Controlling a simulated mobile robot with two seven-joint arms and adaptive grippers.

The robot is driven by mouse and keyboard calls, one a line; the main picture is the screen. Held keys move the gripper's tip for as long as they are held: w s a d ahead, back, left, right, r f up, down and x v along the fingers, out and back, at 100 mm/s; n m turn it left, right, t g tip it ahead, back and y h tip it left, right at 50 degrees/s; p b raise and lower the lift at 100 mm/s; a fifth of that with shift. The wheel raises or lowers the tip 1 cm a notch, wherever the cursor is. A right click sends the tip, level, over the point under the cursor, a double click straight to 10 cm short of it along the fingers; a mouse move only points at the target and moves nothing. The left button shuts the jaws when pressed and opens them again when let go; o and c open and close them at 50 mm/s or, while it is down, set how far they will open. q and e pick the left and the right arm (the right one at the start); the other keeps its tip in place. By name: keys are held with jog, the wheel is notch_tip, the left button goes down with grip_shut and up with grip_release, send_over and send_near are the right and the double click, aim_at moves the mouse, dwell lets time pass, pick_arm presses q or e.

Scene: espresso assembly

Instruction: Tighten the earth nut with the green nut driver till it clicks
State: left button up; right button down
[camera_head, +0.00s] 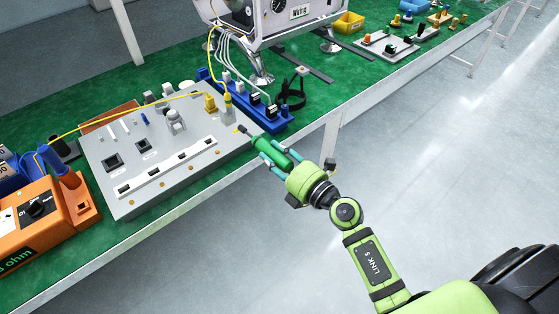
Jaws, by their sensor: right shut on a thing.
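The green nut driver (271,151) is in my right gripper (274,160), at the right edge of the grey panel (132,205). The gripper is shut around its green handle. The driver lies tilted, and its thin dark shaft points up and left to the panel's right end, near a small yellow mark. The earth nut is too small to make out, so I cannot tell whether the driver's tip touches it. A yellow wire (133,111) runs across the panel to a yellow fitting (228,98) near there. My left gripper is not in view.
An orange meter (37,225) stands at the left with a blue-handled tool (58,166). A blue connector strip (262,118) and the espresso machine (272,22) stand behind the driver. A yellow bin (349,22) is farther back. The floor right of the bench is clear.

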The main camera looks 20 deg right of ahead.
aim_at(262, 142)
jog(key=shift+d+f+m, duration=0.3)
jog(key=shift+d+f, duration=0.1)
jog(key=shift+d, duration=0.15)
jog(key=shift+s+r, duration=0.1)
jog(key=shift+s, duration=0.05)
jog(key=shift+w+a+t+p, duration=0.25)
jog(key=shift+w+t+p, duration=0.05)
jog(key=shift+w, duration=0.3)
jog(key=shift+p+x, duration=0.3)
jog(key=shift+x, duration=2.2)
jog(key=shift+w+p, duration=0.3)
jog(key=shift+p, duration=0.05)
